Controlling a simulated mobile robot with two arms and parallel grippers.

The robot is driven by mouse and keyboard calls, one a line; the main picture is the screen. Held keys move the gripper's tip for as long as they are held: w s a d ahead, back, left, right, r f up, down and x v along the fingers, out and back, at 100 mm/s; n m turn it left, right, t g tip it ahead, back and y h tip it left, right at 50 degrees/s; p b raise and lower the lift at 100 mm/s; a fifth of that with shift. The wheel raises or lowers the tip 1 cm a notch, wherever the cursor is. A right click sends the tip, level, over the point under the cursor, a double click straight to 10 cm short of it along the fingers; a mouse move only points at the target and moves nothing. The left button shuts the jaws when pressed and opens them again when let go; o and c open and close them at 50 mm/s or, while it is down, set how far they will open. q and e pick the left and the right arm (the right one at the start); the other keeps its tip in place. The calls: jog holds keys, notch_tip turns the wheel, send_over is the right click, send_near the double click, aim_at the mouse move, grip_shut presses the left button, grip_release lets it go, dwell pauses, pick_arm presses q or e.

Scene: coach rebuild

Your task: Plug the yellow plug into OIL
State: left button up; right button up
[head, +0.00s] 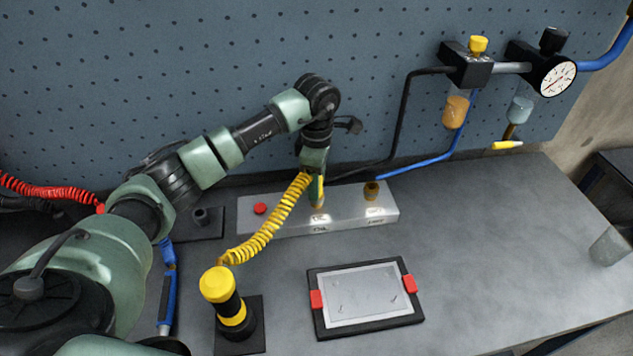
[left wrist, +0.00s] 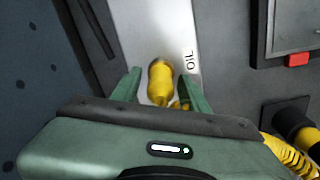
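The yellow plug (left wrist: 160,82) stands at the silver block (head: 285,215), beside the printed OIL label (left wrist: 190,60). My left gripper (left wrist: 160,88) is around it with one green finger on each side. A narrow gap shows between each finger and the plug, so the gripper looks open. In the head view, my left gripper (head: 318,188) points down over the block's OIL port and hides most of the plug. A coiled yellow cord (head: 268,228) runs from it down to the left. How deep the plug sits is hidden. My right gripper is not in view.
A yellow-capped black post (head: 218,284) stands in front. A tablet-like panel (head: 365,293) with red clips lies right of it. A brass fitting (head: 371,190) is on the block's right end. Regulators (head: 466,66) hang on the pegboard.

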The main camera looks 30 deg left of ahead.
pick_arm(q)
jog(key=shift+s, duration=0.1)
jog(key=shift+r, duration=0.2)
notch_tip(320, 180, up, 6)
jog(key=shift+r+b, duration=0.25)
jog(key=shift+b, duration=0.9)
jog(key=shift+r, duration=0.45)
